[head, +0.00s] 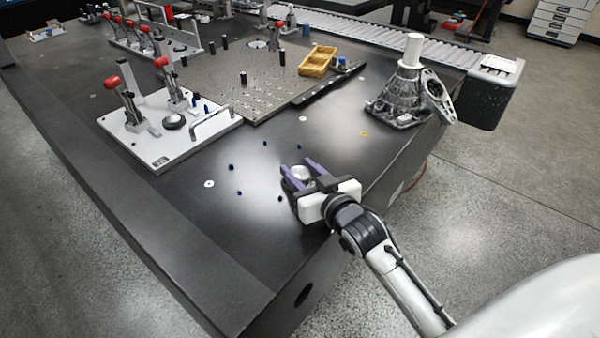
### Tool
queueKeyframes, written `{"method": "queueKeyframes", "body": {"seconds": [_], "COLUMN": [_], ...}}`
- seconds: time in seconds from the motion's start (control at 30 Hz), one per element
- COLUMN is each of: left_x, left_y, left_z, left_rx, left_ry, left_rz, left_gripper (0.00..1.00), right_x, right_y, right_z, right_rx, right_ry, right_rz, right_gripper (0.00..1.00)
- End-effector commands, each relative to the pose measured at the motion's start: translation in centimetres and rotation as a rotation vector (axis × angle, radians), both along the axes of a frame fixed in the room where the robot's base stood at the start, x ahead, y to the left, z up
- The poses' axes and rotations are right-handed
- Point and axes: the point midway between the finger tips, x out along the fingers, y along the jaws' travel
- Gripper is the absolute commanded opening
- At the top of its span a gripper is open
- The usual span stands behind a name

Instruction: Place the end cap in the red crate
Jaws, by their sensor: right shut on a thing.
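My right gripper (297,167) is low over the near right part of the dark table, its purple fingers pointing away from me. It is shut on a small, round, pale metallic part (301,173), which looks like the end cap. The fingers hide part of it, and I cannot tell whether it touches the table. No red crate is in view. My left gripper is not in view.
A fixture plate with red-handled clamps (165,150) lies left of the gripper. Behind are a perforated plate (262,95) and a yellow tray (318,62). A metal casting (400,98) stands near the right edge. Small blue pins (239,194) dot the table around the gripper.

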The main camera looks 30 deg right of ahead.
Motion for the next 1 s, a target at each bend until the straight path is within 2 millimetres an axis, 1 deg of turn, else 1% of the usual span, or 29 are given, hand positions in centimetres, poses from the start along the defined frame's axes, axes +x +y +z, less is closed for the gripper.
{"method": "queueKeyframes", "body": {"seconds": [0.17,0.3,0.33,0.4,0.43,0.67,0.77,0.87,0.97,1.0], "left_x": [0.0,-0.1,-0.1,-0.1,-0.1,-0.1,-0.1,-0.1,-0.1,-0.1], "left_y": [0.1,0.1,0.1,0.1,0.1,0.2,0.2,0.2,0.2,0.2], "left_z": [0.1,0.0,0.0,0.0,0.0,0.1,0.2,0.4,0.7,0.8], "left_rx": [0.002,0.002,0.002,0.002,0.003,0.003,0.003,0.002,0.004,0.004], "left_ry": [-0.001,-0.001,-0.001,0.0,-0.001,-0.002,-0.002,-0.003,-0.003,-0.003], "left_rz": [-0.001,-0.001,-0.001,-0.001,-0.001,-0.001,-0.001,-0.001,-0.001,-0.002], "left_gripper": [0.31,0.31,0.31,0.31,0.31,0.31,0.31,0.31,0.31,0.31], "right_x": [0.0,0.0,0.0,0.0,0.0,0.0,0.0,-0.9,-2.6,-3.5], "right_y": [0.0,0.0,0.0,0.0,0.0,0.0,0.0,0.0,0.1,0.1], "right_z": [0.2,-0.1,-0.2,-0.1,-0.1,-0.1,0.2,0.3,0.7,0.9], "right_rx": [0.0,0.001,0.001,0.001,0.001,0.001,0.0,0.001,0.001,0.001], "right_ry": [-0.005,-0.004,-0.002,-0.002,-0.002,-0.002,-0.003,0.0,0.001,0.001], "right_rz": [0.001,0.001,0.0,0.0,0.0,0.0,0.0,0.001,0.001,0.001], "right_gripper": [0.01,0.01,0.42,0.53,0.57,0.57,0.57,0.57,0.57,0.57]}}
